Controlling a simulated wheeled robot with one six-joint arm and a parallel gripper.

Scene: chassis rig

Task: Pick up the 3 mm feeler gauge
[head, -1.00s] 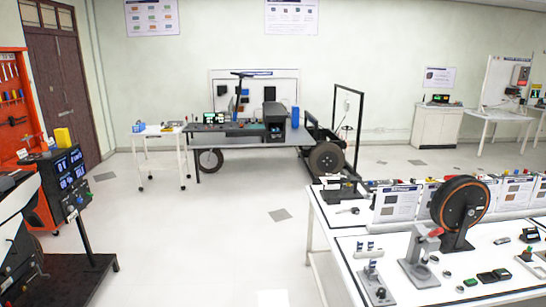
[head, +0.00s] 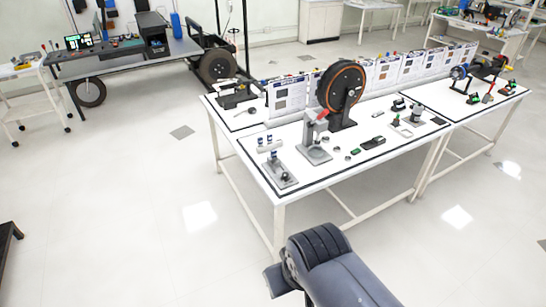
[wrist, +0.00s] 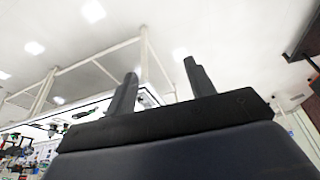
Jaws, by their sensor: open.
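My gripper (wrist: 160,82) shows in the wrist view with its two dark fingers apart and nothing between them. Its fingers do not show clearly in the head view, where my dark grey arm rises at the bottom, in front of the near white table (head: 345,176). I cannot pick out the 3 mm feeler gauge for certain. Several small items lie on that table, including a dark flat piece (head: 373,143) and small dark discs right of a grey stand (head: 316,145). They are too small to identify. My gripper is apart from all of them.
A black wheel with an orange ring (head: 342,86) stands on the table before upright display boards (head: 411,67). A grey fixture (head: 281,172) sits near its front left corner. A grey workbench (head: 130,52) and white trolley (head: 22,70) stand at back left. The floor between is clear.

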